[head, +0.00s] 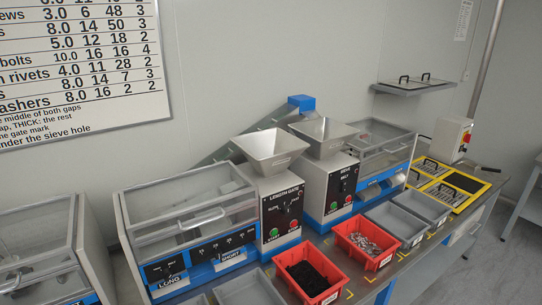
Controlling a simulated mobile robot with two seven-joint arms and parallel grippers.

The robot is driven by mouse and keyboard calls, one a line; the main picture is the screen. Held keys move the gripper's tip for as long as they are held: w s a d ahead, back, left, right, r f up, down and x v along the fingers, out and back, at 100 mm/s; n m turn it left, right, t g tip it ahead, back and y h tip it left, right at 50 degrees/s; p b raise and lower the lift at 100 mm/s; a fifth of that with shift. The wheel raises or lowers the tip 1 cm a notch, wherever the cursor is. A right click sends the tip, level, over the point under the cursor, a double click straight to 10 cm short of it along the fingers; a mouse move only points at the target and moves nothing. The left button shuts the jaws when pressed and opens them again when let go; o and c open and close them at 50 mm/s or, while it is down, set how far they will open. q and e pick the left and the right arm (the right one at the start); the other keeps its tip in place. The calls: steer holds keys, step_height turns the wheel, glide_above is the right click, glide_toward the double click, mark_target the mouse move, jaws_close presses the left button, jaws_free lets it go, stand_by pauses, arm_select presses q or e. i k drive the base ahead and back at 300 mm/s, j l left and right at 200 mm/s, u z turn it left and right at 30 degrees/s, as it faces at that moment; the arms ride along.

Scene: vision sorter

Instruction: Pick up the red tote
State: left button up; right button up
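Two red totes stand on the bench in front of the machines. The nearer red tote (342,284) holds a heap of black parts and has a white label on its front wall. Its lower edge comes close to the bottom of the picture. The other red tote (374,266), just behind and to the right, holds small silvery parts and also has a white label. Neither of my grippers shows in the head view.
Grey trays (396,223) stand right of the totes, with yellow-framed panels (456,188) beyond. Two metal hoppers (268,150) on control boxes and clear-lidded machines (195,215) stand behind. A wall shelf (418,87) hangs at the back right. Floor shows at lower right.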

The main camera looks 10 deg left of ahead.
mark_target(313, 277)
steer(key=u, duration=0.6)
steer(key=l+u, duration=0.15)
steer(key=u, duration=0.25)
steer(key=i+l+u, duration=0.1)
steer(key=u, duration=0.3)
steer(key=l+u, duration=0.3)
steer(key=u, duration=0.15)
steer(key=l+u, duration=0.25)
steer(key=l, duration=0.2)
steer(key=k+l+u, duration=0.3)
steer(key=l, duration=0.45)
steer(key=k+l, duration=0.1)
steer(key=l, duration=0.4)
steer(key=u, duration=0.05)
